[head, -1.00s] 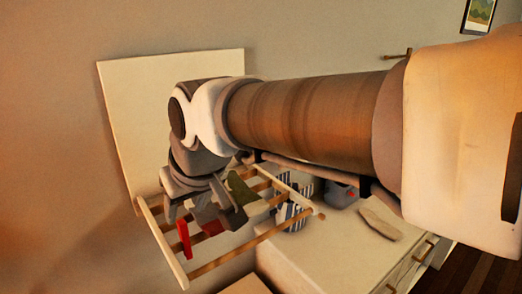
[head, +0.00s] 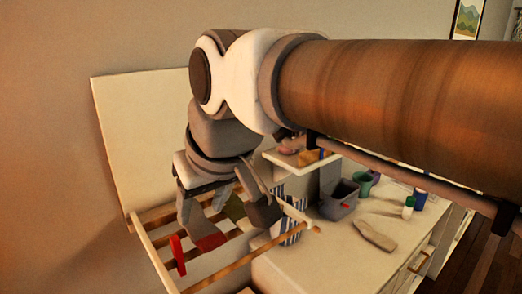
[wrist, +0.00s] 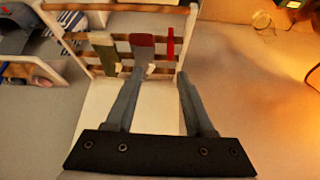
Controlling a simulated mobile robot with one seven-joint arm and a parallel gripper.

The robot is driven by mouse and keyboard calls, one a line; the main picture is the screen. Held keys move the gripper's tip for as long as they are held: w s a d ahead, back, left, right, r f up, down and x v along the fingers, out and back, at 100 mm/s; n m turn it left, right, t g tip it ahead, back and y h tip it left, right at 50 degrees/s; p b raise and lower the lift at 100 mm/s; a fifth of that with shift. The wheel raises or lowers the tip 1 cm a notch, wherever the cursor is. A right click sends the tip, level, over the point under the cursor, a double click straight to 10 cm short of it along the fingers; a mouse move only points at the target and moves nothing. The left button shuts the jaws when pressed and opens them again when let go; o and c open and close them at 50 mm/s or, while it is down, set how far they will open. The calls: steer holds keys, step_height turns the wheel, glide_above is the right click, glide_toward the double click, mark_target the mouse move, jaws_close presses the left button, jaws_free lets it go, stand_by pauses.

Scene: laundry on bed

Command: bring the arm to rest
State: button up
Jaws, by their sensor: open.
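My gripper (head: 226,212) is open and empty. It points down in front of the wall rack in the head view, and my arm reaches in from the right. In the wrist view the two fingers of my gripper (wrist: 161,76) are spread apart. The rack (head: 160,268) has a pale frame with wooden bars and also shows in the wrist view (wrist: 115,7). A red item (head: 178,255), a grey and red cloth (head: 208,240) and a green cloth (head: 234,208) hang on its bars. My fingers partly hide the cloths in the head view.
A pale cabinet (head: 335,262) stands right of the rack. On it are a striped basket (head: 292,236), a grey bin (head: 338,200), a beige folded cloth (head: 374,235) and small containers. A pale board (head: 140,140) is on the wall behind my gripper.

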steer(key=s+d+f+m+h, duration=0.2)
steer(key=d+f, duration=0.4)
steer(key=d, duration=0.5)
steer(key=s+d+f+m+h, duration=0.1)
steer(key=s+d+f+m, duration=0.3)
steer(key=d, duration=0.8)
steer(key=shift+d+f+m+t+h, duration=0.2)
steer(key=shift+f+m+t+h, duration=0.15)
steer(key=shift+f+m, duration=0.45)
